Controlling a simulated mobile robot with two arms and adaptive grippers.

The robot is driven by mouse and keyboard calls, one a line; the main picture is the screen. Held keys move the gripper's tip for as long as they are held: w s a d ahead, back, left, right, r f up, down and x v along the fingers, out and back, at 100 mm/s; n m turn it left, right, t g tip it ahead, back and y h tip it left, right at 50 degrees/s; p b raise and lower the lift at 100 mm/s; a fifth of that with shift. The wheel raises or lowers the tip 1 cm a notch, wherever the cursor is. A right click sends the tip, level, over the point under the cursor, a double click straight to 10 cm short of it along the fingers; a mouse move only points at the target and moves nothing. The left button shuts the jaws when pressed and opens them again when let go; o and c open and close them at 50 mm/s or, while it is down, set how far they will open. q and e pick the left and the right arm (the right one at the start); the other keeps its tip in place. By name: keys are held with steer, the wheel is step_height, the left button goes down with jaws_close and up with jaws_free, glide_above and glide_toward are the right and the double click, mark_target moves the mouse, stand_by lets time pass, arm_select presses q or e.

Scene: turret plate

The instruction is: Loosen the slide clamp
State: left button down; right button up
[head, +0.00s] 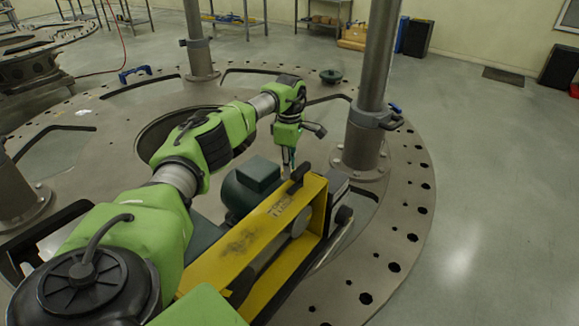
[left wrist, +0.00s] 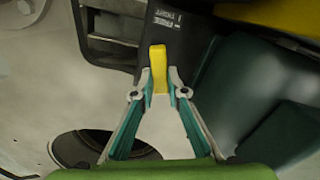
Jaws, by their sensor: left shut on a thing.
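My left gripper (head: 289,168) points down beside the far end of a machine with a yellow frame (head: 250,240) and a dark green motor (head: 250,185). In the left wrist view, my left gripper (left wrist: 158,82) is shut on a small yellow lever (left wrist: 158,58), its fingertips on either side of it. The lever stands in front of a dark block with a small label (left wrist: 166,18). I take this lever as the slide clamp's handle; the rest of the clamp cannot be made out. My right gripper is not in view.
The machine stands on a round metal plate (head: 410,215) with holes along its rim. A thick post (head: 370,90) with a collar rises just right of my gripper, and another post (head: 197,45) stands behind. Open floor (head: 490,190) lies to the right.

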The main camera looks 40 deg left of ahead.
arm_select(q)
steer(key=n, duration=0.3)
steer(key=shift+d+r+n+p, duration=0.1)
steer(key=shift+r+n+p, duration=0.05)
steer(key=shift+n+p, duration=0.25)
steer(key=n, duration=0.3)
steer(key=shift+s+d+n+p, duration=0.1)
steer(key=shift+s+n+p, duration=0.05)
steer(key=shift+n+p, duration=0.2)
steer(key=n, duration=0.3)
steer(key=shift+d+n+p, duration=0.1)
steer(key=shift+n+p, duration=0.15)
steer(key=shift+p, duration=0.15)
steer(key=shift+d+n+p, duration=0.1)
steer(key=shift+n+p, duration=0.25)
steer(key=shift+n, duration=1.15)
steer(key=c, duration=2)
jaws_free()
steer(key=shift+c, duration=0.2)
steer(key=shift+o, duration=0.3)
